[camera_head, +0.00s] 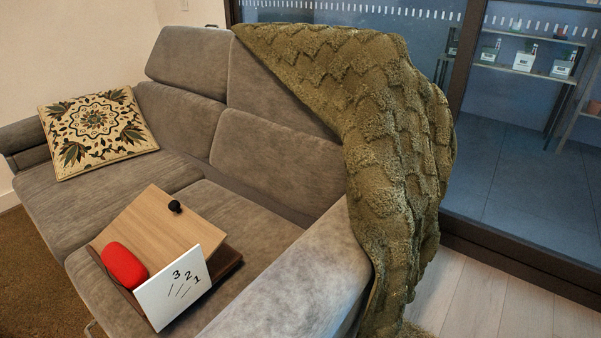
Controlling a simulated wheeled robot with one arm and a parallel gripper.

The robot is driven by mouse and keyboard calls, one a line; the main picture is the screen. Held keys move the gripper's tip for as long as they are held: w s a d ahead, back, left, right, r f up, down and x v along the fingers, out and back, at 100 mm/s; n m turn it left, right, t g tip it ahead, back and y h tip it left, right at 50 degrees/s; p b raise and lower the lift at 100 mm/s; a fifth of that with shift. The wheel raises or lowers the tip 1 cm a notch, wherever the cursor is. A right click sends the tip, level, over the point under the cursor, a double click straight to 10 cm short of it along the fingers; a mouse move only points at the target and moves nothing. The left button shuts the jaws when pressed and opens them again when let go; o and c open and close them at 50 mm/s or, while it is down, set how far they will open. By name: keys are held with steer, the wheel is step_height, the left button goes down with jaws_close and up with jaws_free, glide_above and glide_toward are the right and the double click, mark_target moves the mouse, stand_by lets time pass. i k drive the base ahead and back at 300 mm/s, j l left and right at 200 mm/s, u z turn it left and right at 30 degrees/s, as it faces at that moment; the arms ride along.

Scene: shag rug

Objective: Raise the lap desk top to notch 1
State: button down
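The lap desk sits on the seat of the grey sofa, near the armrest at the front. Its light wood top (150,228) carries a round black knob (175,206) near its far edge. A dark brown base (226,262) shows below the top on the right. A white side plate (172,293) stands at the near side, marked 3, 2, 1 from left to right with a slanted line by each number. I cannot tell the top's exact angle, and the plate hides part of the desk. My gripper is not in view.
A red rounded object (124,265) lies at the desk's left side, close to the white plate. The sofa armrest (300,287) rises to the right, with a green blanket (385,150) draped behind it. A patterned cushion (96,128) sits at the far left.

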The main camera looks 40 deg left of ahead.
mark_target(156, 227)
steer(key=i+u, duration=0.15)
steer(key=u, duration=0.3)
steer(key=i+u, duration=0.1)
steer(key=u, duration=0.35)
steer(key=i+l+u, duration=0.1)
steer(key=u, duration=0.35)
steer(key=i+l+u, duration=0.1)
steer(key=u, duration=0.35)
steer(key=l+u, duration=0.25)
steer(key=u, duration=0.2)
steer(key=i+l, duration=0.05)
